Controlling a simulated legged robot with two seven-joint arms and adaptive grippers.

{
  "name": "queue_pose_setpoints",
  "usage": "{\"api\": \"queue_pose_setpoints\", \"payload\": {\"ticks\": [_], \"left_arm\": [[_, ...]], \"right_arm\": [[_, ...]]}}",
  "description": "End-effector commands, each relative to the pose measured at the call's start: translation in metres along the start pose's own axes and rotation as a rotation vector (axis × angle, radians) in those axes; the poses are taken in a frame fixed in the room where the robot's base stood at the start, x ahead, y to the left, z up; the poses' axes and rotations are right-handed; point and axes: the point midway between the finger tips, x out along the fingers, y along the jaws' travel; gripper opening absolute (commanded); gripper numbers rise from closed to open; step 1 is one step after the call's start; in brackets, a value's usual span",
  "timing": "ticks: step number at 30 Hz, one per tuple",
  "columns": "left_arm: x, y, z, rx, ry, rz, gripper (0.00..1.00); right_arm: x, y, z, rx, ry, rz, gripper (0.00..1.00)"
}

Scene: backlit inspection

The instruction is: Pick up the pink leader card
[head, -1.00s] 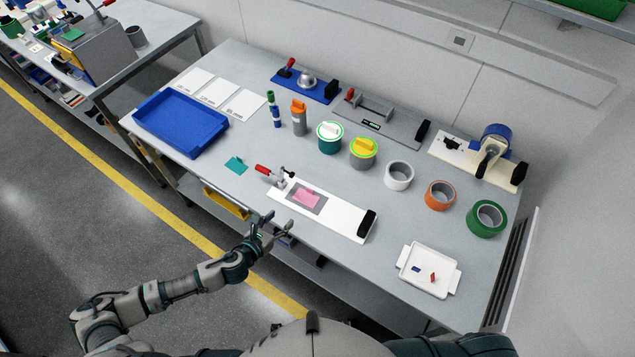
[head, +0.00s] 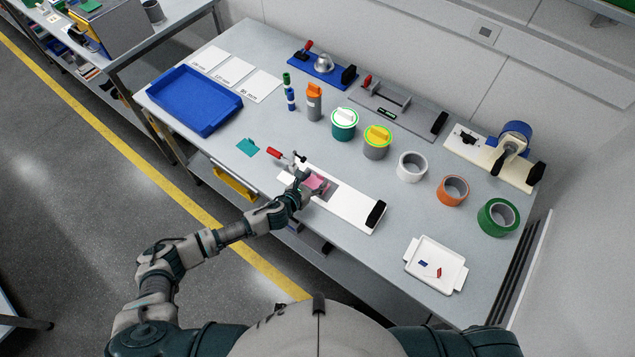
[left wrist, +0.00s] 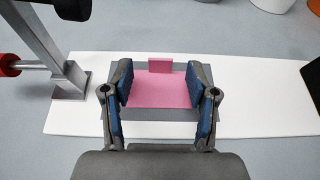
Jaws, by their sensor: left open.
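The pink leader card (head: 316,182) lies on the grey patch of a white board (head: 352,207) near the table's front edge. In the left wrist view the pink card (left wrist: 160,92) shows flat, with a small raised tab (left wrist: 160,65) at its far edge. My left gripper (head: 308,184) is over the board, at the card. In the left wrist view its open fingers (left wrist: 160,92) stand on either side of the card, with nothing held. Whether the fingertips touch the card or board I cannot tell. My right gripper is out of view.
A red-handled toggle clamp (head: 287,158) stands at the board's left end, close to my gripper. A black block (head: 376,214) sits at its right end. A teal card (head: 248,147), a blue tray (head: 195,100) and tape rolls (head: 411,167) lie around it.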

Motion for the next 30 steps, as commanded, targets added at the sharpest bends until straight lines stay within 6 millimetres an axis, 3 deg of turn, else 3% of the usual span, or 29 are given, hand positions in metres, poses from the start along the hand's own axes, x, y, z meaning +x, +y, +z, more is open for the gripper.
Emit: {"api": "queue_pose_setpoints", "payload": {"ticks": [6,15,21,30], "left_arm": [[0.034,-0.002,0.0,-0.001,0.001,-0.001,0.58],[0.039,-0.002,0.001,0.0,0.0,-0.001,0.58],[0.039,-0.001,0.001,0.0,0.001,-0.001,0.12],[0.039,-0.001,0.001,0.0,0.001,0.0,0.11]], "right_arm": [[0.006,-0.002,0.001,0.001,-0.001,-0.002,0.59],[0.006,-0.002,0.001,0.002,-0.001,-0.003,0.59],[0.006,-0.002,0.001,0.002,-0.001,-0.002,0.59],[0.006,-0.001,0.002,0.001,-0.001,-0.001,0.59]]}}
